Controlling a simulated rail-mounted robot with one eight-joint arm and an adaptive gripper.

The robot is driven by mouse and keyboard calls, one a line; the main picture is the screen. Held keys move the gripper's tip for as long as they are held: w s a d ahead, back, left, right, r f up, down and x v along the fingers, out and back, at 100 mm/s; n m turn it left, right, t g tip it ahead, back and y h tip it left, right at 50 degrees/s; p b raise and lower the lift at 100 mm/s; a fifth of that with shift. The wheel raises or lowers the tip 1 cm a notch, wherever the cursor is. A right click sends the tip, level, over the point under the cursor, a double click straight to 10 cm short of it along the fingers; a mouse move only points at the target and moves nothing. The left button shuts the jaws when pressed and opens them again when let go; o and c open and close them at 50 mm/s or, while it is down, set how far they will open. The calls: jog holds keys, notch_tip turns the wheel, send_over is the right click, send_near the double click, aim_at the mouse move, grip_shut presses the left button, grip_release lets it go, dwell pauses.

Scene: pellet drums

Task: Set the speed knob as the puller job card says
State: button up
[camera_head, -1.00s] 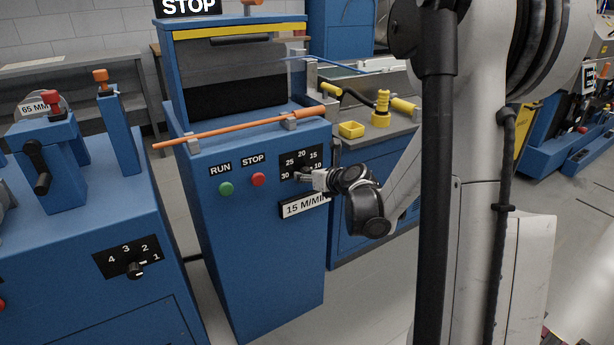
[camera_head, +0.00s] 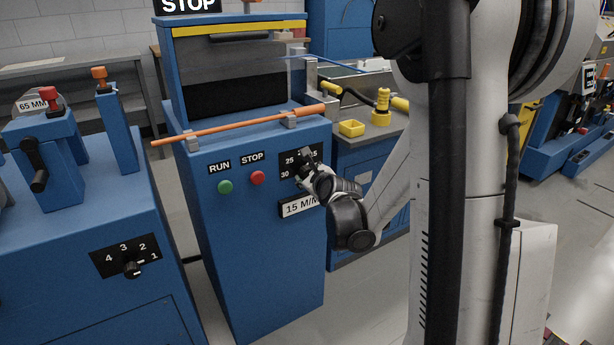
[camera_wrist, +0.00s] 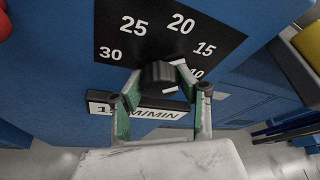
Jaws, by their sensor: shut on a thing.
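The speed knob (camera_wrist: 158,74) is dark and round and sits on the black dial plate (camera_wrist: 105,17), marked 30, 25, 20, 15 and 10 in the wrist view. My gripper (camera_wrist: 160,82) has its green-sided fingers closed on either side of it. I cannot tell which number the knob points to; the fingers hide part of it and of the 10. In the head view my gripper (camera_head: 308,170) reaches the plate from the lower right and covers part of the numbers. A white card (camera_head: 298,207) below the dial reads 15 M/MIN; my wrist covers its right end.
Left of the dial are a green RUN button (camera_head: 225,187) and a red STOP button (camera_head: 257,178). An orange rod (camera_head: 235,128) lies across the cabinet top. Another knob (camera_head: 131,270), on a 1-to-4 dial, is on the machine at left.

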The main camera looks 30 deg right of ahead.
dwell(0.3)
jog(key=o, duration=1.2)
jog(key=shift+c, duration=0.2)
jog(key=v, duration=1.2)
jog(key=shift+a, duration=0.15)
